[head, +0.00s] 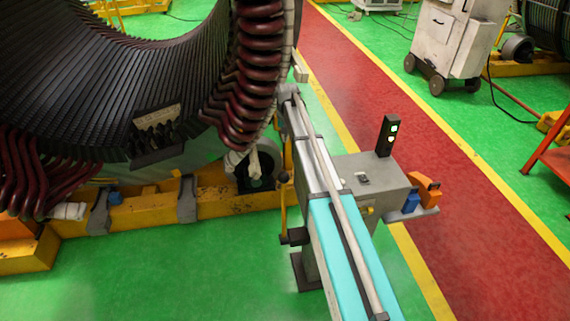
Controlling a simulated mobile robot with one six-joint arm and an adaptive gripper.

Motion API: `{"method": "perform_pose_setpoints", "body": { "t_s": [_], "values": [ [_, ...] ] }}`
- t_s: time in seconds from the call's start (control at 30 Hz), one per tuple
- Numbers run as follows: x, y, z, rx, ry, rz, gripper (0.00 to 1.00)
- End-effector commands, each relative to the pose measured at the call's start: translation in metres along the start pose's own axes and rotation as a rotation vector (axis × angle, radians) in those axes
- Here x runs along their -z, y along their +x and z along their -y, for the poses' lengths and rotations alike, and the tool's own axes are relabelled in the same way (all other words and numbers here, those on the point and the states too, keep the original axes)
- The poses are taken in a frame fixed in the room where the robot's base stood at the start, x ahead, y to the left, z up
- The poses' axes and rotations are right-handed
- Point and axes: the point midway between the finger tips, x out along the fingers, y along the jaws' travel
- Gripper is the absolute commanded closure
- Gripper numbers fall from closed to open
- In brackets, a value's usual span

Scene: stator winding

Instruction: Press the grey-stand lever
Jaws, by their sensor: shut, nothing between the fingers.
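The grey stand (365,176) is right of centre in the head view, a grey box joined to a long narrow rail bed with a teal top (335,245). On the stand's left side is a lever (283,210), a thin yellow upright rod with a dark round knob at its top. Its lower end meets a dark bracket (295,236) beside the rail bed. The lever looks about upright, and nothing is seen touching it. My gripper is not in view.
A large black stator with dark red coils (260,60) fills the upper left on a yellow base (225,200). A black post (387,135) and orange and blue items (422,193) are at the stand's right. Green floor (170,270) is clear at the lower left.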

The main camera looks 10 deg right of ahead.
Motion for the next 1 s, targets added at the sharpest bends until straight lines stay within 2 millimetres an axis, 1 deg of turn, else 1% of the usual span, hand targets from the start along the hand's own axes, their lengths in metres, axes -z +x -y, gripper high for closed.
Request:
{"method": "perform_pose_setpoints", "body": {
  "t_s": [0.33, 0.53, 0.77, 1.0],
  "values": [
    [-0.001, 0.001, -0.001, 0.000, 0.001, 0.000, 1.00],
    [-0.001, 0.006, -0.001, 0.000, 0.001, 0.000, 1.00],
    [0.000, 0.020, -0.002, 0.000, 0.001, 0.000, 1.00],
    [0.000, 0.038, -0.002, 0.000, 0.001, 0.000, 1.00]
  ]
}}
